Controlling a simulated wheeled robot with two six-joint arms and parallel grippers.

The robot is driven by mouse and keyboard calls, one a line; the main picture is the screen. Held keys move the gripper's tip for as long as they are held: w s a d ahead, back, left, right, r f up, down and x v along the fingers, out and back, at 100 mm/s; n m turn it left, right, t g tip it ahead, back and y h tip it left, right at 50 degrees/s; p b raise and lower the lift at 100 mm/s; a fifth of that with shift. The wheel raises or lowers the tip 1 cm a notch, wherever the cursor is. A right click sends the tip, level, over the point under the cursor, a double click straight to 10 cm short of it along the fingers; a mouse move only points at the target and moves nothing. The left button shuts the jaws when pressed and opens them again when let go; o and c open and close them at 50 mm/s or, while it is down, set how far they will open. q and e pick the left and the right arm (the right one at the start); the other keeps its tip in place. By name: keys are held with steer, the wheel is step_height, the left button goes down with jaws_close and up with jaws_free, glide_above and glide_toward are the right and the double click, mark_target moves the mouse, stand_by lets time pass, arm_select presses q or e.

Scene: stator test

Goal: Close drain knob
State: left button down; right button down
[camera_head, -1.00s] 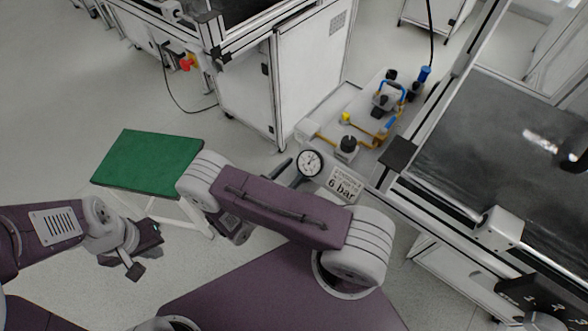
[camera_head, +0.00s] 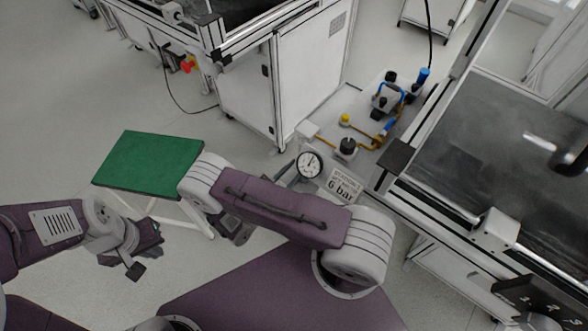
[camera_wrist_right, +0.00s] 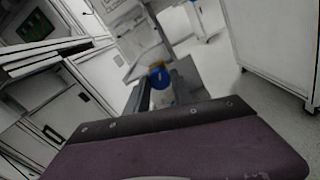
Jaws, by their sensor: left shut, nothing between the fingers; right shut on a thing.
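A grey panel (camera_head: 325,118) carries a black knob (camera_head: 346,148), a yellow-topped part (camera_head: 345,119) and blue fittings (camera_head: 424,76). I cannot tell which knob is the drain knob. My left gripper (camera_head: 140,262) is shut and empty at the lower left, far from the panel. My right arm crosses the middle of the head view, and its gripper is not clear there. In the right wrist view, my right gripper (camera_wrist_right: 160,94) is shut, with a round blue part (camera_wrist_right: 160,77) at its fingers. Its exact contact is too small to tell.
A round gauge (camera_head: 309,165) and a "6 bar" sign (camera_head: 341,185) stand at the panel's near edge. A green-topped table (camera_head: 150,162) is at the left. A white cabinet (camera_head: 308,65) stands behind, and a dark-topped bench (camera_head: 470,140) at the right.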

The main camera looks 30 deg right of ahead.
steer(key=m+p, duration=0.2)
steer(key=m, duration=1)
steer(key=shift+m, duration=0.3)
stand_by(0.4)
steer(key=c, duration=1.1)
jaws_free()
steer(key=v, duration=0.9)
